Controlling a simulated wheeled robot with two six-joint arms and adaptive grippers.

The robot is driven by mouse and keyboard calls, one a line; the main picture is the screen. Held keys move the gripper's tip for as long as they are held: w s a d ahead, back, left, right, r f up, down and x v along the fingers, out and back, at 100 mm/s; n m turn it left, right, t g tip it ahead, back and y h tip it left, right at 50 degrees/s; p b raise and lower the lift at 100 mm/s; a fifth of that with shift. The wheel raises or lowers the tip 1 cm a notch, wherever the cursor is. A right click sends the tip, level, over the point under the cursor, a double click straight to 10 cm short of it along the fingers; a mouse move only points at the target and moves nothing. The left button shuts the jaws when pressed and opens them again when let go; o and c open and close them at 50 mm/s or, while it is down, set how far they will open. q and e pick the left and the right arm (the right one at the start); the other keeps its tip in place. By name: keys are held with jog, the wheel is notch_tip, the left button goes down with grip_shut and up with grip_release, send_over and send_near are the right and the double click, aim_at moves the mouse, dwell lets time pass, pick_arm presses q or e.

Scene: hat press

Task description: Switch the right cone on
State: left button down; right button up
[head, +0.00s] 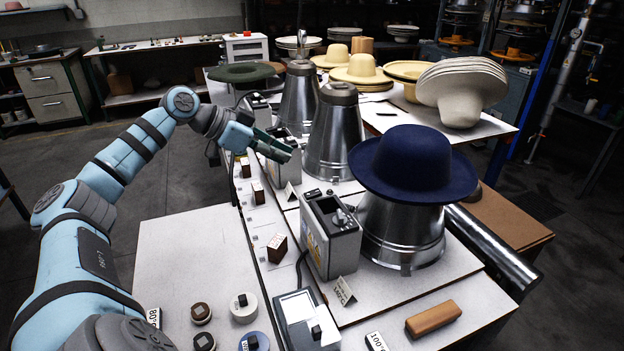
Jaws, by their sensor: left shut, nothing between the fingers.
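The rightmost metal cone (402,235) stands on the white-topped bench, with a navy felt hat (412,165) over its top. A grey control box (330,235) with a small knob on top stands just left of it. Dark brown and white switch blocks (277,248) sit in a row along the bench's left side, with similar ones (258,192) farther back. I cannot read their positions. My left gripper (288,152) is shut and empty, above the bench beside the middle cone (334,130), behind the grey box and left of the navy hat. My right gripper is not in view.
A third cone (299,95) stands farther back, with a dark green hat (241,72) to its left. Pale hats (460,90) are stacked on the back table. A brown block (433,317) and a small grey device (306,318) lie at the front.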

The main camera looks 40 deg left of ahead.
pick_arm(q)
jog(key=p, duration=0.3)
send_over(308, 196)
notch_tip(308, 196, down, 5)
jog(key=shift+w+r, duration=0.1)
jog(key=shift+w, duration=0.05)
jog(key=f, duration=0.2)
jog(key=w+f, duration=0.1)
jog(key=f, duration=0.1)
jog(key=shift+d, duration=0.35)
jog(key=shift+a+f, duration=0.1)
jog(key=shift+f, duration=0.3)
jog(key=shift+w+f, duration=0.1)
jog(key=shift+f, duration=0.05)
jog(key=shift+w+d+f, duration=0.1)
jog(key=shift+d, duration=0.1)
jog(key=shift+a, duration=0.1)
jog(key=shift+s+a+f, duration=0.1)
jog(key=shift+s+a, duration=0.2)
jog(key=shift+s, duration=0.5)
